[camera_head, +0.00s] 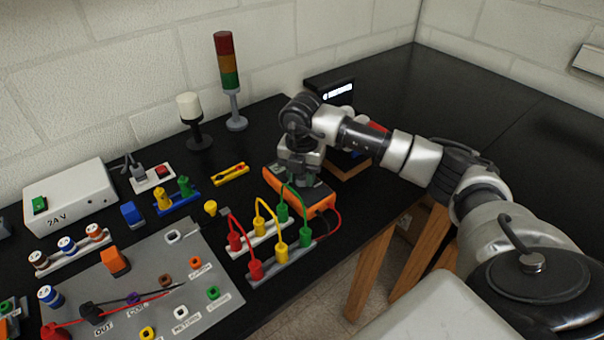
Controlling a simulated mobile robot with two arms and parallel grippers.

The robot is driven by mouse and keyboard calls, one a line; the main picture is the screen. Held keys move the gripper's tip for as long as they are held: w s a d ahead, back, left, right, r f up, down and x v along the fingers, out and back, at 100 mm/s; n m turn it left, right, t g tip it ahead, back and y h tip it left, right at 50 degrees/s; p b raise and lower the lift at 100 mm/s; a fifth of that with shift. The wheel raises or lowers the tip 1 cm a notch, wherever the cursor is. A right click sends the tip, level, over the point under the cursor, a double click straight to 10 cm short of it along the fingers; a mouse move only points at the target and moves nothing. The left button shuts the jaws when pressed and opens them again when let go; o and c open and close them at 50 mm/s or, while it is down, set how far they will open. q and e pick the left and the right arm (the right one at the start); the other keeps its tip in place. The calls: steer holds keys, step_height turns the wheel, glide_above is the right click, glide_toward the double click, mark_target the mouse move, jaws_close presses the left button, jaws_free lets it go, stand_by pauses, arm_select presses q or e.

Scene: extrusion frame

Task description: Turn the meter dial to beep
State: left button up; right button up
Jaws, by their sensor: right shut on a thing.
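The meter (318,196) is an orange and dark box lying on the black table, right of the middle. My right gripper (298,172) points down over the meter's top and is shut on its dial. The dial itself is hidden under the gripper, so its setting cannot be read. A red lead (336,222) and a green lead (300,188) run at the meter's near side. My left gripper is not in view.
Red, yellow and green plugs with leads stand in white and grey strips (283,262) in front of the meter. A grey panel (205,255) with sockets lies at left. A signal tower (236,122) and a white-topped lamp (199,138) stand behind. The table's front edge is close.

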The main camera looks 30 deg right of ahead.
mark_target(302, 177)
stand_by(0.5)
steer(key=o, duration=0.9)
steer(key=shift+o, duration=0.2)
steer(key=shift+r, duration=0.15)
step_height(302, 177, up, 11)
steer(key=b, duration=0.1)
steer(key=shift+f+b, duration=0.2)
steer(key=shift+b, duration=0.1)
